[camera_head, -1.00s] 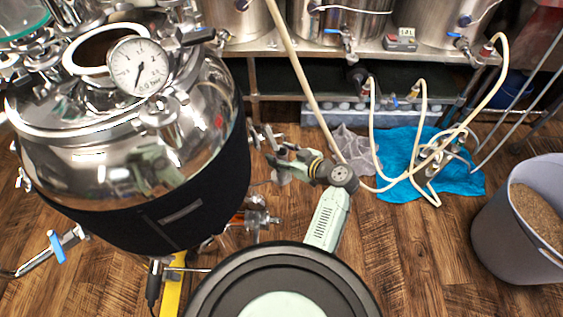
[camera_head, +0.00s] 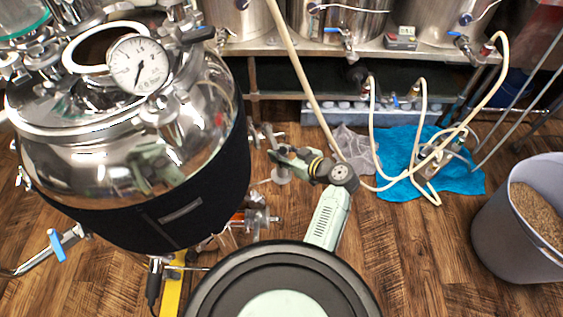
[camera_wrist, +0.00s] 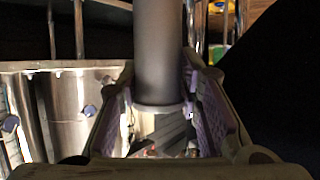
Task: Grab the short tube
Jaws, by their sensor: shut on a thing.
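My gripper (camera_head: 288,160) is in the middle of the head view, just right of the large steel vessel (camera_head: 120,125) in its black jacket. In the wrist view, my gripper's purple-padded fingers (camera_wrist: 160,88) press on both sides of a grey metal tube (camera_wrist: 157,45). This tube has a flanged rim and a shiny end between the fingers. In the head view, the short tube (camera_head: 281,176) shows only as a small metal piece with a round flange at the fingertips. Most of it is too small to make out there.
A pressure gauge (camera_head: 138,64) sits on the vessel's lid. A steel bench (camera_head: 300,48) with several kettles stands behind. Cream hoses (camera_head: 372,130) hang to a blue cloth (camera_head: 400,180). A grey bin of grain (camera_head: 490,225) stands at right. The wooden floor (camera_head: 415,255) left of it is clear.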

